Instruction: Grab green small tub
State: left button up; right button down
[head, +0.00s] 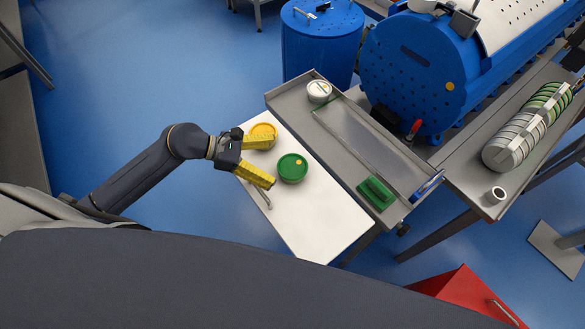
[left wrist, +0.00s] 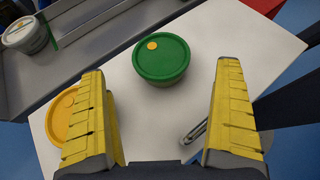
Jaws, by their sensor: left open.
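The green small tub (head: 292,168) stands upright on the white board, its round lid bearing a small orange dot. In the left wrist view the tub (left wrist: 161,60) is ahead of my left gripper, beyond the fingertips and between their lines. My left gripper (head: 268,162) has yellow ridged fingers spread wide, with nothing between them. In the wrist view the fingers (left wrist: 160,75) are also apart. A yellow tub (head: 262,134) stands beside the green one, partly hidden by one finger; it also shows at the left finger in the wrist view (left wrist: 66,112). My right gripper is not seen.
The white board (head: 318,215) has free room at its front, with a metal handle (head: 264,198) on its edge. A grey tray (head: 345,143) behind holds a white tub (head: 319,91) and a green block-like object (head: 376,193). Blue drums (head: 322,42) stand farther back.

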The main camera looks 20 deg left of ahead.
aim_at(290, 166)
pick_arm(q)
jog(key=shift+x, duration=3.6)
jog(key=shift+r, duration=0.1)
jog(key=shift+c, duration=0.4)
jog(key=c, duration=1.4)
jog(key=shift+r, duration=0.1)
